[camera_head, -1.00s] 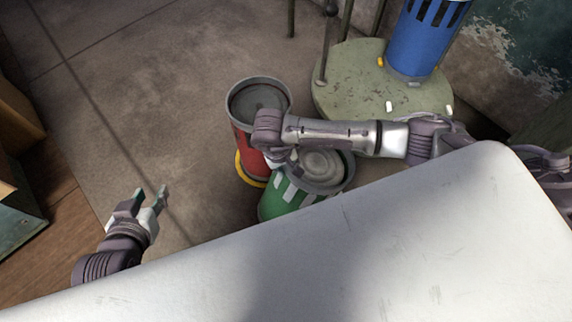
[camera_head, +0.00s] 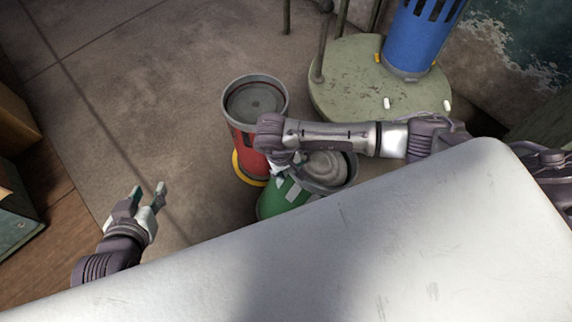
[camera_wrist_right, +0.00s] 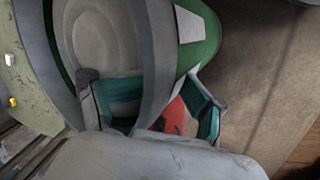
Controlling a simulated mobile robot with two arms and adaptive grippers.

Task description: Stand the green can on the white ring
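The green can (camera_head: 284,201) with pale patches and a grey rim is by the white surface's far edge, which hides its lower part. It looks tilted in the head view. My right gripper (camera_head: 285,172) is at its rim. In the right wrist view, the fingers (camera_wrist_right: 165,112) are apart, with the green can's grey rim (camera_wrist_right: 157,60) between them and a gap on the outer finger's side. My left gripper (camera_head: 150,199) is open and empty above the floor at left. I cannot make out a white ring.
A red can (camera_head: 243,138) stands on a yellow ring (camera_head: 238,169), close beside the green can. A blue can (camera_head: 420,35) stands on a round greenish base (camera_head: 345,75) bearing small white pieces (camera_head: 387,103).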

